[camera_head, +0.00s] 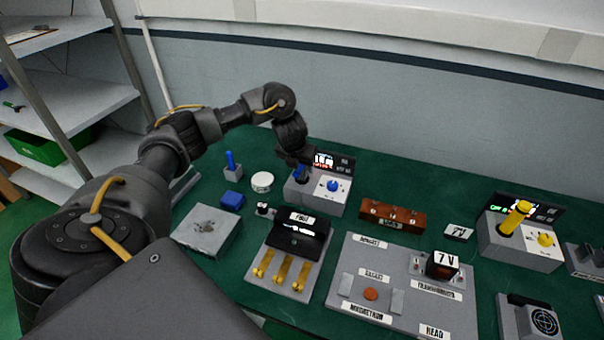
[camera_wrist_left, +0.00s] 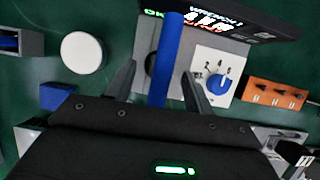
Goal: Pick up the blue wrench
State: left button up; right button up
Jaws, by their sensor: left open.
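The blue wrench (camera_wrist_left: 167,58) stands up as a long blue bar from a grey box (camera_wrist_left: 213,68) with a dark display and a blue dial. In the head view the wrench (camera_head: 300,172) is mostly hidden by my left gripper (camera_head: 298,161). My left gripper (camera_wrist_left: 158,72) is open. In the left wrist view its fingers lie on either side of the blue bar, and I cannot tell whether they touch it. My right gripper is not in view.
A similar box with a yellow handle (camera_head: 515,217) stands at the right. A blue stick in a grey block (camera_head: 232,165), a white round lid (camera_head: 262,182) and a blue cube (camera_head: 231,201) are left of the wrench's box. A brown block (camera_head: 392,214) is to its right.

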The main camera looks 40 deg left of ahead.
aim_at(302, 177)
pick_arm(q)
jog(key=b+x, duration=0.1)
jog(key=x, duration=0.2)
jog(key=shift+w+f, duration=0.25)
jog(key=shift+f, duration=0.05)
jog(key=shift+r, duration=0.1)
grip_shut()
